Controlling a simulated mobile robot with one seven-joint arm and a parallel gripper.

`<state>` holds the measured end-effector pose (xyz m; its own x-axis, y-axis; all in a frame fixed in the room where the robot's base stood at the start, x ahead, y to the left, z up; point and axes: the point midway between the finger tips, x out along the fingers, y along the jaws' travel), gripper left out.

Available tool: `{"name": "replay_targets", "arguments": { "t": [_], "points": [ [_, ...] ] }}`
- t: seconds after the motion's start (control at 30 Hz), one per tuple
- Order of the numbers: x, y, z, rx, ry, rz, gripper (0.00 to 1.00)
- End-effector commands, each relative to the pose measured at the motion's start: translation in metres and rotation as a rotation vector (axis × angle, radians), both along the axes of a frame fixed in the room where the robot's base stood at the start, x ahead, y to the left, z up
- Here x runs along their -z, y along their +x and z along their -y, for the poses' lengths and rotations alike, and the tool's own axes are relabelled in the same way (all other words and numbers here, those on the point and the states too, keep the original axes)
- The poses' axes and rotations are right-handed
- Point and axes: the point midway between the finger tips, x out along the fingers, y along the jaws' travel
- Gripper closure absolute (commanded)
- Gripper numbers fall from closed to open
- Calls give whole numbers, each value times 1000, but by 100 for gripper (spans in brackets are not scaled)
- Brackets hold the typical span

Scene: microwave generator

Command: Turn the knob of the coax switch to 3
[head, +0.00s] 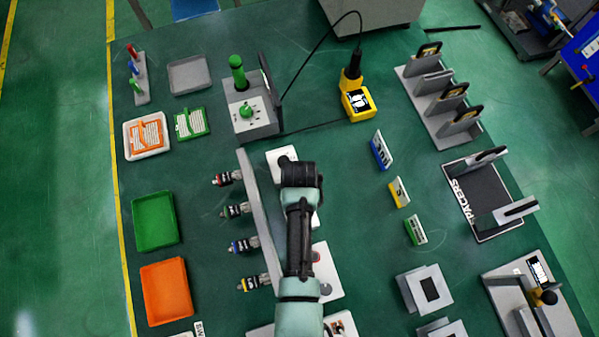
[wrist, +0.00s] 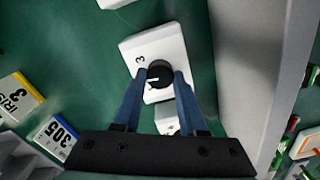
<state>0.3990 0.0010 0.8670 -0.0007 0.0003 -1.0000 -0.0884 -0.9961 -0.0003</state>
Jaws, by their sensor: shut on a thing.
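The coax switch is a white box (wrist: 172,47) with a black round knob (wrist: 160,72) on its face. In the wrist view a printed 3 shows on the face to the upper left of the knob. A small light mark shows at the knob's lower left, but its exact direction is hard to read. My gripper (wrist: 160,77) has its two blue fingers on either side of the knob, shut on it. In the head view my wrist covers the knob and fingers; only part of the white switch box (head: 279,155) shows.
A tall grey panel (head: 257,215) with several connectors on its left face stands close left of my arm. More white boxes lie below my arm. Labelled blue (head: 381,151), yellow and green cards stand to the right, with bare green table between.

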Motion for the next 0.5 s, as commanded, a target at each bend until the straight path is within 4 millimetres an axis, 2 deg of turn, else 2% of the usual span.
{"name": "replay_targets", "arguments": {
  "t": [0.5],
  "points": [
    [-2, 1, 0, 473, -1, 2, 100]
  ]
}}
